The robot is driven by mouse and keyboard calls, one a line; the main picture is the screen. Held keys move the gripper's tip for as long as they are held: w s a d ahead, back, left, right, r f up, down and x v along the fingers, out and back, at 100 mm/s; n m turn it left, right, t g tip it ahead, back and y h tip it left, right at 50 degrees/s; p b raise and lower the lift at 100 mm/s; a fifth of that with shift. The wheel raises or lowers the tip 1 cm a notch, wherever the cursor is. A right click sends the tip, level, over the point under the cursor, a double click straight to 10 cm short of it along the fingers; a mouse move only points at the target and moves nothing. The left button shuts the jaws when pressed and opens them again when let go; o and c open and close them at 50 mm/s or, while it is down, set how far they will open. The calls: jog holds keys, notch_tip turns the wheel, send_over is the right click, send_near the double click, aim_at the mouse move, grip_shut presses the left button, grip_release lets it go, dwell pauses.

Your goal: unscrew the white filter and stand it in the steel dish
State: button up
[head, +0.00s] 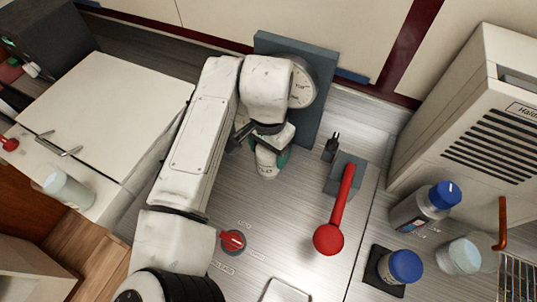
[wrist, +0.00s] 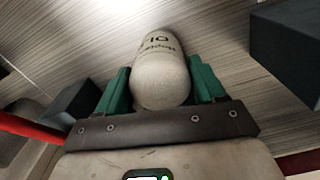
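The white filter (wrist: 160,70) is a pale rounded cylinder with dark print, seen between the two green fingers of my gripper (wrist: 160,88) in the wrist view. Both fingers appear to press on its sides. In the head view my gripper (head: 268,155) is below the gauge, and the filter (head: 266,170) shows partly beneath it. My arm hides the filter's other end, so I cannot tell whether it is still attached. A pale, square-cornered dish (head: 287,291), likely the steel dish, is cut off by the bottom edge. What shows of it looks empty.
A red-knobbed lever (head: 341,215) stands right of my gripper. A red rotary switch (head: 233,241) is near my forearm. A grey panel with a round gauge (head: 301,82) stands behind. Blue-capped bottles (head: 420,207) stand at right. Bare metal lies between switch and lever.

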jog(key=c, duration=0.5)
jog(key=shift+r+n+p, duration=0.25)
jog(key=shift+n+p, duration=0.55)
jog(key=shift+p, duration=0.3)
jog(key=shift+c, duration=0.3)
jog(key=n+p, duration=0.3)
jog(key=shift+n+p, duration=0.3)
jog(key=n+p, duration=0.3)
jog(key=n, duration=0.1)
jog(key=shift+d+p, duration=0.1)
jog(key=shift+p, duration=0.25)
jog(key=shift+f+n+b, duration=0.3)
jog(key=shift+f+n, duration=0.05)
jog(key=shift+n, duration=0.35)
jog(key=n, duration=0.4)
jog(key=shift+n, duration=0.3)
jog(key=shift+r+n, duration=0.1)
jog(key=shift+n, duration=0.9)
jog(key=o, duration=0.9)
